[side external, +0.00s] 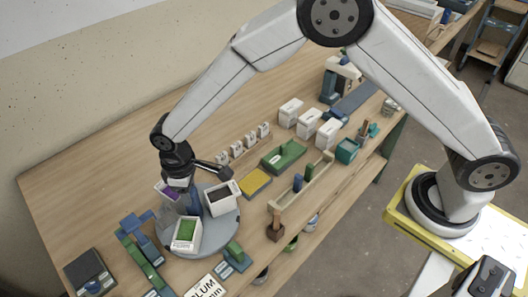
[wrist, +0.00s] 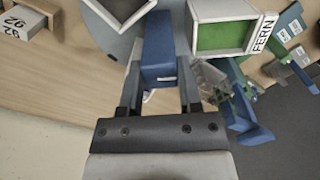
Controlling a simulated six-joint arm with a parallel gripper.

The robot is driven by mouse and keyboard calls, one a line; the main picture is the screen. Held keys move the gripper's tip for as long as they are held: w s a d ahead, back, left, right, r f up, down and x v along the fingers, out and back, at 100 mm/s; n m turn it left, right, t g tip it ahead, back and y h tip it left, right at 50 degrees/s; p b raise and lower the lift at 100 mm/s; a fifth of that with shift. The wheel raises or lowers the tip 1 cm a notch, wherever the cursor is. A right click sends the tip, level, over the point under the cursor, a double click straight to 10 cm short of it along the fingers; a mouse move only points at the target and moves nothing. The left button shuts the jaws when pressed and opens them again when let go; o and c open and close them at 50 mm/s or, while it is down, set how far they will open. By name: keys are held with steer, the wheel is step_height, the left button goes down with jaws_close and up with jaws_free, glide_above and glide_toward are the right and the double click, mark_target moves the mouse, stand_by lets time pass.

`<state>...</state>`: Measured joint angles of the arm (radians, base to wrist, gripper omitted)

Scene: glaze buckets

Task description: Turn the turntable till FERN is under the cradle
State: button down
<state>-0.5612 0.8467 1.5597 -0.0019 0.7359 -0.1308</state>
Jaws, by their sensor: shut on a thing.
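The grey turntable (side external: 212,240) carries white square buckets. The FERN bucket (wrist: 222,36), green inside and labelled on its rim, shows right of my fingers in the wrist view. The green-filled bucket (side external: 186,234) sits at the turntable's front in the side view. A dark-filled bucket (side external: 221,198) is at its right, and a purple-filled one (side external: 167,190) is partly hidden behind my arm. My gripper (wrist: 159,85) is shut on a blue upright post (wrist: 158,45) among the buckets. A blue bracket (side external: 137,222) stands left of the turntable; I cannot tell whether it is the cradle.
A card reading PLUM (side external: 207,288) lies at the front edge. Green and blue blocks stand beside the turntable. A yellow sponge-like block (side external: 255,182), a green tray (side external: 284,156) and white containers (side external: 308,122) are to the right. The table's back left is clear.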

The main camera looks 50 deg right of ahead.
stand_by(0.3)
steer(key=m, duration=0.8)
stand_by(0.3)
steer(key=shift+c, duration=1.8)
jaws_free()
steer(key=shift+r, duration=0.1)
steer(key=shift+r, duration=3.45)
